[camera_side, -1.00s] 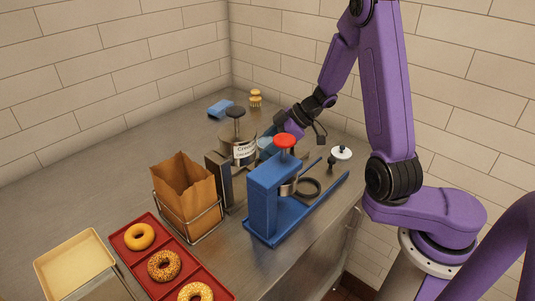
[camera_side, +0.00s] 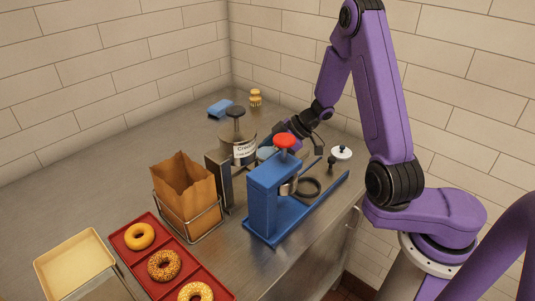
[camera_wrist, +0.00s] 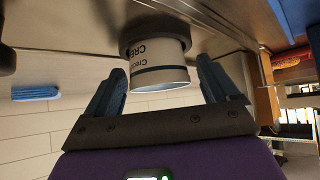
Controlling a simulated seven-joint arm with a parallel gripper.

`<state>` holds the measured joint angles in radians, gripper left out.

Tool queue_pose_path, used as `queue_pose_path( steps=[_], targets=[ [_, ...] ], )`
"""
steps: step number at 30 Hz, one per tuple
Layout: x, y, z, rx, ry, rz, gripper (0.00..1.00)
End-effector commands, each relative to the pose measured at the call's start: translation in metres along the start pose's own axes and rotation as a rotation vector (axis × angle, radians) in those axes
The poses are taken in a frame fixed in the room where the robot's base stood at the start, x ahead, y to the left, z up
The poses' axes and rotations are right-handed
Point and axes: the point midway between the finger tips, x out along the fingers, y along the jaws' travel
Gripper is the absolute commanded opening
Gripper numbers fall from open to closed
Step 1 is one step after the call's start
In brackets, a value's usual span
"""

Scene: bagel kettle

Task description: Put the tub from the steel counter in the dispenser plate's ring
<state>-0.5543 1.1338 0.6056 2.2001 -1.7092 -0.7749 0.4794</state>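A white tub with dark "Cream" lettering (camera_side: 244,151) stands on the steel counter behind the blue dispenser. In the wrist view the tub (camera_wrist: 160,66) appears upside down, between and just beyond my fingertips. My gripper (camera_wrist: 160,80) is open, with a finger on either side and gaps to the tub. In the side view my gripper (camera_side: 268,150) is low, right of the tub, its fingers partly hidden by the dispenser. The blue dispenser (camera_side: 270,195) has a red knob. A dark ring (camera_side: 309,188) lies on its plate (camera_side: 325,200); it looks empty.
A paper bag in a wire holder (camera_side: 183,190) and a dark upright block (camera_side: 218,178) stand left of the dispenser. A red tray (camera_side: 183,254) holds bagels. A blue sponge (camera_side: 220,108) lies behind. A white-topped knob (camera_side: 341,153) is right.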

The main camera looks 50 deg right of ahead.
Motion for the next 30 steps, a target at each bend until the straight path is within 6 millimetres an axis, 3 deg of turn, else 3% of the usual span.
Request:
queue_pose_path(
  steps=[10,24,30],
  targets=[
    [-0.012,0.001,-0.002,-0.001,0.001,0.003,0.88],
    [-0.088,0.001,-0.002,-0.002,0.001,0.005,0.88],
    [-0.112,0.001,-0.002,-0.001,0.002,0.002,0.88]
  ],
)
